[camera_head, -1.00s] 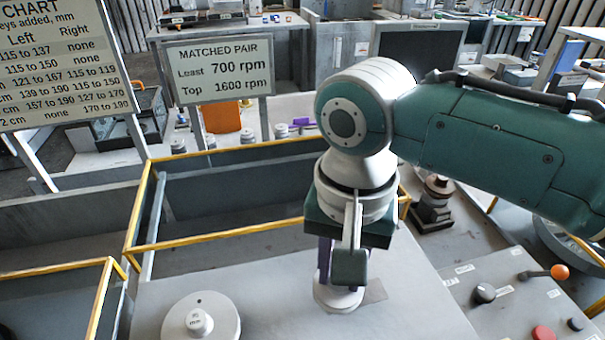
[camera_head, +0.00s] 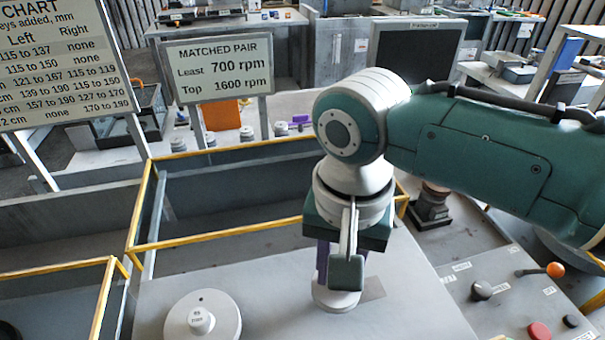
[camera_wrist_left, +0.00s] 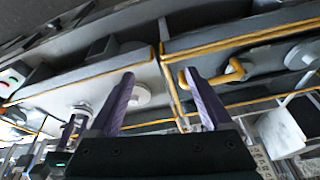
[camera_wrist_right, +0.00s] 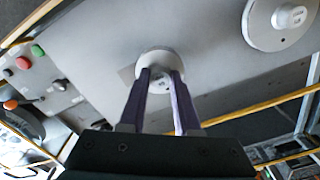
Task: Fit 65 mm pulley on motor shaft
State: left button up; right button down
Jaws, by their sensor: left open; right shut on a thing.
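A small pale grey pulley (camera_head: 337,300) is at the top of the grey bench in front of me. My right gripper (camera_wrist_right: 161,72) points down and is shut on its raised hub. In the right wrist view the pulley's disc (camera_wrist_right: 158,56) shows between and beyond the purple fingertips. I cannot tell whether it touches the bench. A larger pulley (camera_head: 202,318) with a labelled hub lies to its left; the label is too small to read. My left gripper (camera_wrist_left: 159,76) is open and empty, and it is outside the head view. I cannot make out the motor shaft.
Yellow-rimmed bins (camera_head: 205,241) lie behind and left of the bench top (camera_head: 270,295). A control panel (camera_head: 508,300) with knobs, a red button and an orange-tipped lever is at right. Chart (camera_head: 60,70) and speed (camera_head: 219,68) signs stand behind. Several small pulleys stand farther back.

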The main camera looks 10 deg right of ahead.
jog(key=shift+f, duration=0.15)
jog(key=shift+f, duration=0.4)
jog(key=shift+f+b, duration=0.15)
jog(key=shift+b, duration=0.15)
jog(key=shift+f, duration=0.3)
dwell(0.4)
jog(key=c, duration=0.5)
grip_release()
jog(key=shift+c, duration=0.2)
